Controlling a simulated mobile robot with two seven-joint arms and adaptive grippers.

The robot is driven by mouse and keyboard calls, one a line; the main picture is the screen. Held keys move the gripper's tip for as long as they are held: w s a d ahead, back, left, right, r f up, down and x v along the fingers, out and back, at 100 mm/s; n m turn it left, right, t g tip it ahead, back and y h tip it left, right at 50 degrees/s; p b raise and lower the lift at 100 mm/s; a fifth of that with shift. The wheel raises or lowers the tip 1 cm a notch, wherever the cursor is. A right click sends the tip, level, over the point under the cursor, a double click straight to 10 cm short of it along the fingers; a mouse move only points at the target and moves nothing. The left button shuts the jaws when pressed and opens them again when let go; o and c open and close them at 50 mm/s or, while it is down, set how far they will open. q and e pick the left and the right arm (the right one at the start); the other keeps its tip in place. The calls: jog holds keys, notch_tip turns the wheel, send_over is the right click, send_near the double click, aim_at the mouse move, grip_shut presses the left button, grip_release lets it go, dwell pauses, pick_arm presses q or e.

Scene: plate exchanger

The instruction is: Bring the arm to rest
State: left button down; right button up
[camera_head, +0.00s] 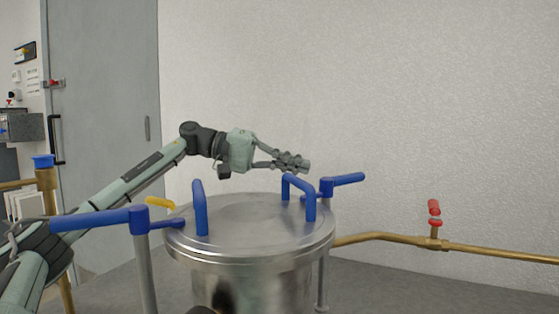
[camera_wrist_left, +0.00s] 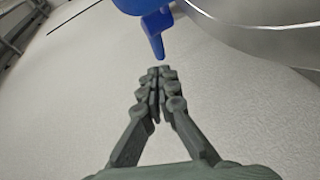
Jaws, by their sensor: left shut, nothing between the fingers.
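My left gripper (camera_head: 302,164) is in the air above the far side of the steel vessel's lid (camera_head: 248,215), its fingers pointing right. It is shut and empty. In the left wrist view the fingertips of my left gripper (camera_wrist_left: 157,72) meet, with a blue handle (camera_wrist_left: 155,25) just beyond them; I cannot tell the exact distance. My left arm (camera_head: 130,180) reaches in from the lower left of the head view. My right gripper is not in view.
A brass pipe (camera_head: 480,248) with a red valve handle (camera_head: 434,208) runs along the right. A grey door (camera_head: 100,110) stands at the left. The air before the white wall is clear.

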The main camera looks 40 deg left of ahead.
pick_arm(q)
jog(key=v, duration=0.4)
jog(key=shift+s+a+r, duration=0.15)
jog(key=shift+a+r, duration=0.05)
jog(key=shift+a, duration=0.1)
